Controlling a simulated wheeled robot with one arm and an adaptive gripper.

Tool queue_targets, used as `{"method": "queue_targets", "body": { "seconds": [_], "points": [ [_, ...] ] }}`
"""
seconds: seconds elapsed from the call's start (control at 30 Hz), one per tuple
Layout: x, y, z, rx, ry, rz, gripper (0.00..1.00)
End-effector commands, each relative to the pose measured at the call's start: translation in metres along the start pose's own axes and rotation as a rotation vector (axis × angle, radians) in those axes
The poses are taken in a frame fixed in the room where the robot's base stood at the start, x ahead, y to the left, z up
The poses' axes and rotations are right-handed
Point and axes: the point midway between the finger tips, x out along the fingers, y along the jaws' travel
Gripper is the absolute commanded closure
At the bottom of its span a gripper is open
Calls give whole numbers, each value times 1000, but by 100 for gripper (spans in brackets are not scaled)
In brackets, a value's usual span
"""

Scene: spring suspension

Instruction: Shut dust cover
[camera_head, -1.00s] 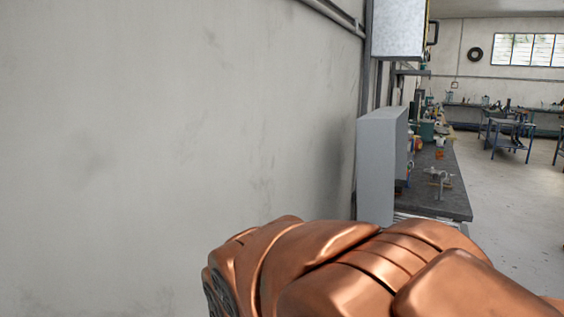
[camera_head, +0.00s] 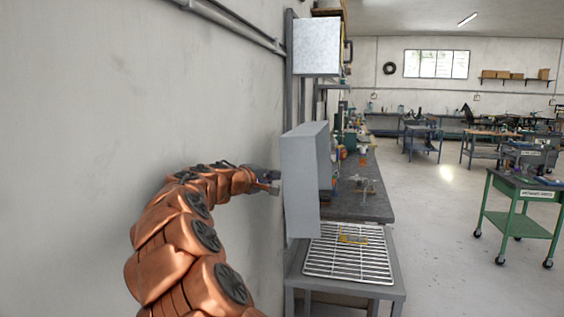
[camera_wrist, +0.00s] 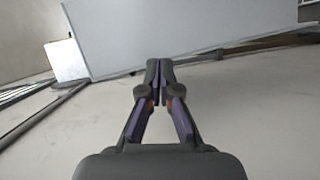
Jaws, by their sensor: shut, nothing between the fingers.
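The grey panel (camera_head: 302,185), which looks like the dust cover, stands upright beside the wall at the left end of the workbench. Its flat face also spans the top of the wrist view (camera_wrist: 190,30). My gripper (camera_head: 277,182) is at the end of my curved arm, close to the left side of the panel. In the wrist view my gripper (camera_wrist: 159,72) has its fingertips together, with nothing between them, pointing at the panel's lower edge. I cannot tell whether the tips touch the panel. The panel's hinge is not clear.
A white wire rack (camera_head: 350,254) with a small yellow item lies on a low grey stand in front of the dark workbench (camera_head: 365,203). A metal box (camera_head: 316,47) hangs above on the wall. A green cart (camera_head: 523,195) stands at right. The floor between is clear.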

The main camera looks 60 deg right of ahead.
Motion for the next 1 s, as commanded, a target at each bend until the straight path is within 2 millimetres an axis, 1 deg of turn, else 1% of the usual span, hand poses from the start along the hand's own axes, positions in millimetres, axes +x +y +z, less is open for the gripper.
{"method": "queue_targets", "body": {
  "seconds": [0.03,0.1,0.23,0.37,0.5,0.67,1.0],
  "points": [
    [14,2,-10,-29,15,30,100],
    [28,4,-26,-65,43,68,100],
    [46,4,-47,-117,88,119,100],
    [57,1,-62,-155,122,148,100],
    [62,0,-70,-170,141,163,100],
    [69,1,-72,-175,144,165,100],
    [98,6,-77,-173,144,163,100]
  ]
}}
